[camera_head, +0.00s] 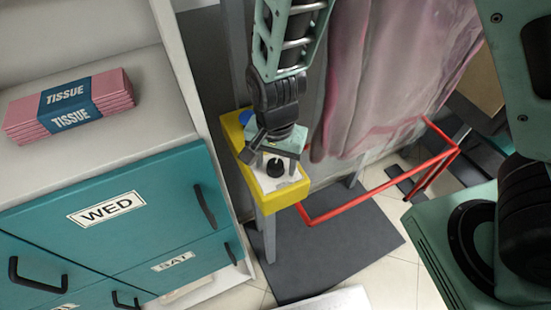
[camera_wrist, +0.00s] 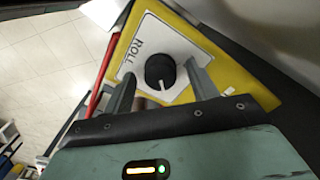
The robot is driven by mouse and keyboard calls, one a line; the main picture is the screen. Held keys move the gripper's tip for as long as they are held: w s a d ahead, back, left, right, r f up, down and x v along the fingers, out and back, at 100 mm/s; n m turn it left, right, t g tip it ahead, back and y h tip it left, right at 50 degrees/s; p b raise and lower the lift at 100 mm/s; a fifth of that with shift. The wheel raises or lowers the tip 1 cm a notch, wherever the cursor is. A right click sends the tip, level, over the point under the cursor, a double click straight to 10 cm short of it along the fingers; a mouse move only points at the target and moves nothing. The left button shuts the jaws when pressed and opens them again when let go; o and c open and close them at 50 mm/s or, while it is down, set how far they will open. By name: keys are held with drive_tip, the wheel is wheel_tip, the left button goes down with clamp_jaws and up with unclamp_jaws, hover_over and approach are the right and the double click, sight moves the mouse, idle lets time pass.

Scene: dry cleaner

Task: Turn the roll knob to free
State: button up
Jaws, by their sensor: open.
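The roll knob (camera_head: 274,167) is a round black knob on a white plate set in a yellow control box (camera_head: 290,194). In the wrist view the knob (camera_wrist: 160,70) has a white pointer mark on its lower side, and the plate reads "ROLL" (camera_wrist: 133,58). My gripper (camera_head: 269,160) is over the box. In the wrist view my gripper (camera_wrist: 163,85) is open, with one finger on each side of the knob. Gaps show between the fingers and the knob; I cannot tell how close the tips are in depth. No "free" label is readable.
A blue button (camera_head: 244,117) sits at the box's back end. A red rail (camera_head: 375,190) runs right from the box. A clear garment cover with pink cloth (camera_head: 385,75) hangs behind. Teal drawers (camera_head: 110,215) stand left, with a pink tissue pack (camera_head: 70,105) on top. A dark mat (camera_head: 340,245) lies below.

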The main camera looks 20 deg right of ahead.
drive_tip(key=shift+c, duration=0.2)
drive_tip(key=c, duration=0.9)
drive_tip(key=shift+c, duration=0.2)
drive_tip(key=n, duration=0.4)
drive_tip(key=shift+n, duration=0.3)
drive_tip(key=n, duration=0.4)
drive_tip(key=shift+n+b, duration=0.3)
drive_tip(key=shift+b, duration=0.05)
drive_tip(key=n, duration=0.4)
drive_tip(key=shift+n+b, duration=0.3)
drive_tip(key=shift+b, duration=0.1)
drive_tip(key=shift+n, duration=2.1)
